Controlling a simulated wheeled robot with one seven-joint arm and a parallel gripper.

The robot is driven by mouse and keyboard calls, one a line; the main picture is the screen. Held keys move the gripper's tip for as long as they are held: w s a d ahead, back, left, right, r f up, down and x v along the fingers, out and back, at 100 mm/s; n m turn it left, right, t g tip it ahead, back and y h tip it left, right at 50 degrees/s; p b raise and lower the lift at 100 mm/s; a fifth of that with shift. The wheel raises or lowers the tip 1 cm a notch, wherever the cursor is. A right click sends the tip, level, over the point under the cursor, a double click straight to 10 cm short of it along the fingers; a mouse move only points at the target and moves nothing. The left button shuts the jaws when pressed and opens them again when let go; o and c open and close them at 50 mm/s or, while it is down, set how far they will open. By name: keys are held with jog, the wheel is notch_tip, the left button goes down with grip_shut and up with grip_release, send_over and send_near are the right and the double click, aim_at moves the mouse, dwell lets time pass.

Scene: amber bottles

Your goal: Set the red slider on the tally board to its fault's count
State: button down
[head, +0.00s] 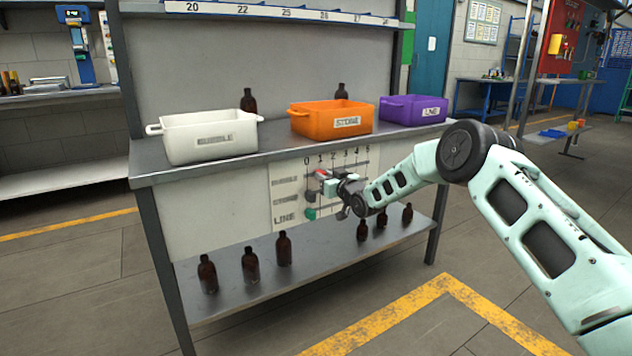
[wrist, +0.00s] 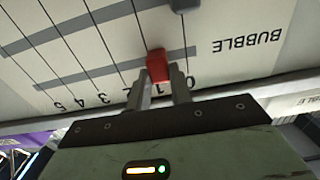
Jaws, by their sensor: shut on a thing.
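The tally board (head: 290,205) is on the front panel of the bench, with rows BUBBLE, STONE and LINE and columns from 0 to 5. The red slider (wrist: 157,66) is on the BUBBLE rail, at about the 1 line; it also shows in the head view (head: 321,173). My gripper (wrist: 163,80) is shut on the red slider, one finger on each side. A dark grey slider (wrist: 185,4) sits on the STONE rail near the 0 end. A green slider (head: 310,213) sits low on the LINE row, near 0.
White BUBBLE bin (head: 210,138), orange STONE bin (head: 330,120) and purple LINE bin (head: 412,110) stand on the benchtop. One amber bottle (head: 249,101) is behind the white bin, another (head: 341,91) behind the orange. Several bottles stand on the lower shelf (head: 320,252), in left and right groups.

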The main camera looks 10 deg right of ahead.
aim_at(333, 167)
jog(key=d, duration=0.2)
jog(key=w+d, duration=0.1)
jog(key=d, duration=0.1)
jog(key=w+d, duration=0.1)
jog(key=d, duration=0.1)
jog(key=c, duration=1.2)
grip_release()
jog(key=shift+c, duration=0.2)
jog(key=shift+s, duration=0.15)
jog(key=p+v, duration=0.2)
jog(key=v, duration=1.5)
jog(key=shift+p, duration=0.35)
